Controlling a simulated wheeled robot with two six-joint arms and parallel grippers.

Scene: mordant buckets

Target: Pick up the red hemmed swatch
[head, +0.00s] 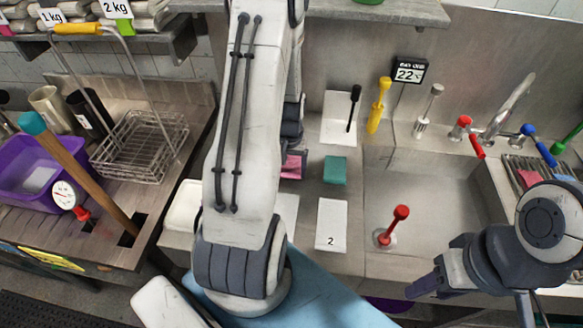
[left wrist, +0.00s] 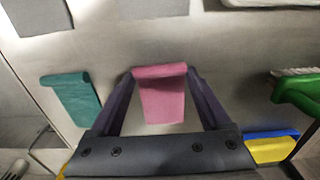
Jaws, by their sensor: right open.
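The red hemmed swatch, pinkish red with a folded band along one edge, lies on the steel counter. In the left wrist view the swatch (left wrist: 161,98) is between the two spread fingers of my left gripper (left wrist: 160,78). The fingers flank its sides; I cannot tell whether they touch it. In the head view the swatch (head: 293,166) is partly hidden by my left arm, as is most of my left gripper (head: 292,132). My right gripper (head: 432,284) is open and empty at the lower right, in front of the sink.
A teal swatch (head: 335,170) lies beside the red one, and a card marked 2 (head: 330,226) is nearer. A wire basket (head: 140,145) is at left.

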